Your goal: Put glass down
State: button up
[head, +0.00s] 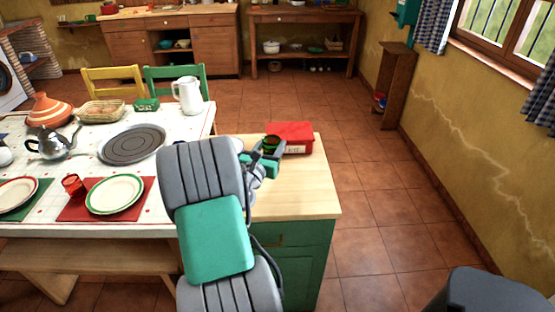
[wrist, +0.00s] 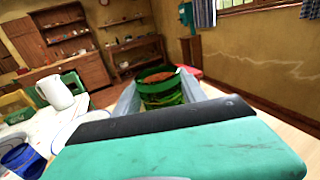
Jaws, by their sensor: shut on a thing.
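A green glass (wrist: 160,88) is between the fingers of my gripper (wrist: 170,95) in the wrist view. Its rim is up and something orange-brown shows through its mouth. In the head view, the glass (head: 271,144) shows as a small dark green shape at my gripper (head: 268,155), over the wooden top of the green counter (head: 300,200). My gripper is shut on the glass. My arm hides part of the counter, and I cannot tell whether the glass touches the top.
A red box (head: 294,131) stands at the back of the counter, close to the glass. The counter's front right is clear. The dining table on the left holds a white pitcher (head: 187,95), a grey round tray (head: 132,144), a red cup (head: 72,184) and plates.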

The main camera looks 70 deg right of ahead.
jog(key=d+f, duration=0.1)
jog(key=s+d+f, duration=0.1)
jog(key=f, duration=0.1)
jog(key=shift+s+d+f, duration=0.1)
jog(key=shift+d+f, duration=0.1)
jog(key=shift+d, duration=0.05)
jog(key=shift+d+f+b, duration=0.1)
jog(key=shift+f+b, duration=0.5)
jog(key=shift+f, duration=1.15)
jog(key=o, duration=1.5)
jog(key=shift+r, duration=0.1)
